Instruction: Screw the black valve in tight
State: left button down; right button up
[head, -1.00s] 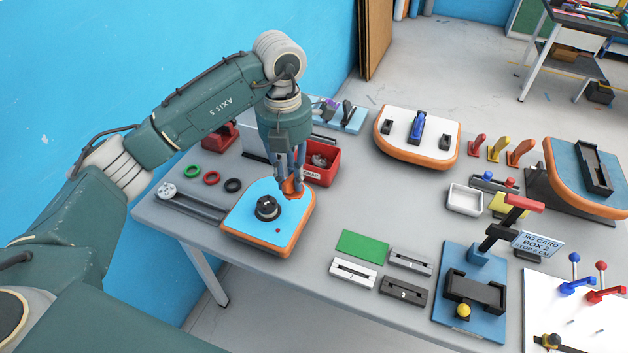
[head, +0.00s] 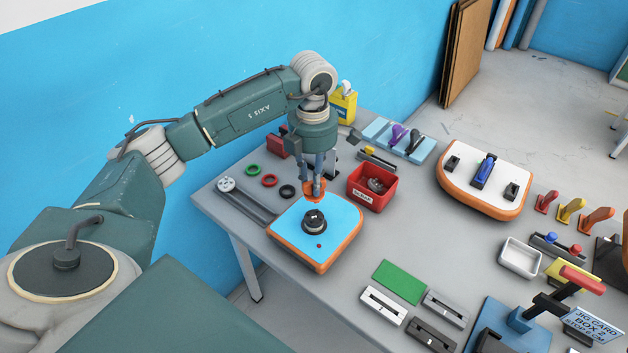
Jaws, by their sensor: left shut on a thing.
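The black valve (head: 314,222) sits upright in the blue top of a small orange-edged board (head: 341,215) near the table's left end. My left gripper (head: 313,188) points down, just behind the valve in the picture. It is shut on a small orange piece (head: 313,194) at its fingertips, whose shape is partly hidden by the fingers. The gripper appears apart from the valve; its exact height over the board is hard to tell. My right gripper is not in view.
A red scrap bin (head: 372,189) stands just right of the gripper. Green, red and black rings (head: 287,191) and a grey bar tool (head: 247,203) lie left of the board. A green plate (head: 399,282) and grey blocks lie in front right.

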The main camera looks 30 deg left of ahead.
aim_at(313, 197)
pick_arm(q)
jog(key=shift+f+b, duration=2)
jog(key=shift+f, duration=0.85)
jog(key=shift+b, duration=0.35)
jog(key=shift+f, duration=0.15)
jog(key=shift+f+b, duration=0.8)
jog(key=shift+f, duration=0.15)
jog(key=c, duration=1.5)
grip_release()
jog(key=shift+r, duration=0.1)
